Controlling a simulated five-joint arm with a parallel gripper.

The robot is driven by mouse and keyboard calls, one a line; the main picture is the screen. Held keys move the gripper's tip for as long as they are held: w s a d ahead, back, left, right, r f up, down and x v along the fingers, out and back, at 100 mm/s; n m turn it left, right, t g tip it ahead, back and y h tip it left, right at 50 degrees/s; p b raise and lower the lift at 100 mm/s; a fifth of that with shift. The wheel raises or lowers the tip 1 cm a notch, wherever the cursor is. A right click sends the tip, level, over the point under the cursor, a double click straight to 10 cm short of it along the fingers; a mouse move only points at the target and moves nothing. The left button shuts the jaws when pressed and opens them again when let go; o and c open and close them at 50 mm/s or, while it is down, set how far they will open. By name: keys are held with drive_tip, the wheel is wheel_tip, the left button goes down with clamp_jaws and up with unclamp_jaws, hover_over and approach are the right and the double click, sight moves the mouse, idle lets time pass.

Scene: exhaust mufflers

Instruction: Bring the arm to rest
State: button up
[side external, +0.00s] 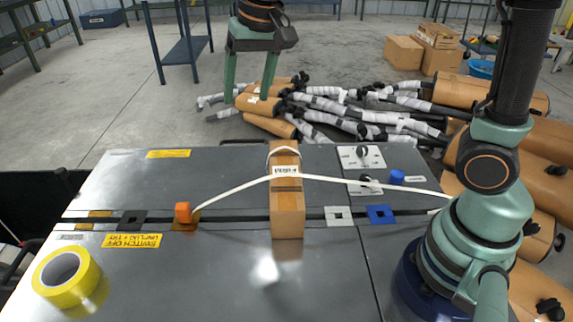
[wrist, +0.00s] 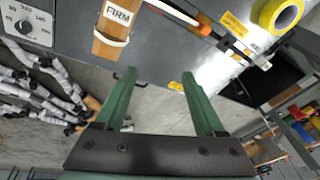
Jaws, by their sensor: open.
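My gripper (side external: 249,98) hangs at the top of the side external view, pointing down, with its two green fingers spread. In the picture it stands beyond the far edge of the grey bench (side external: 120,190), apart from everything on it. In the wrist view my gripper (wrist: 159,77) is open, with nothing between the fingers. A narrow cardboard box (side external: 287,214) with a label stands across the slot in the bench. The box also shows at the top of the wrist view (wrist: 105,45).
A blue cap (side external: 397,177), a dial plate (side external: 361,156) and a blue square plate (side external: 381,214) are at right. Wrapped mufflers (side external: 350,118) lie on the floor behind.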

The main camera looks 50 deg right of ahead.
drive_tip(key=s+d+n+t, duration=0.1)
drive_tip(key=s+d+n, duration=0.1)
drive_tip(key=s+d, duration=0.2)
drive_tip(key=s+d+f+n+t, duration=0.1)
drive_tip(key=s+d+n, duration=0.1)
drive_tip(key=s+d, duration=0.3)
drive_tip(key=s, duration=0.4)
drive_tip(key=shift+f+t+h, duration=0.3)
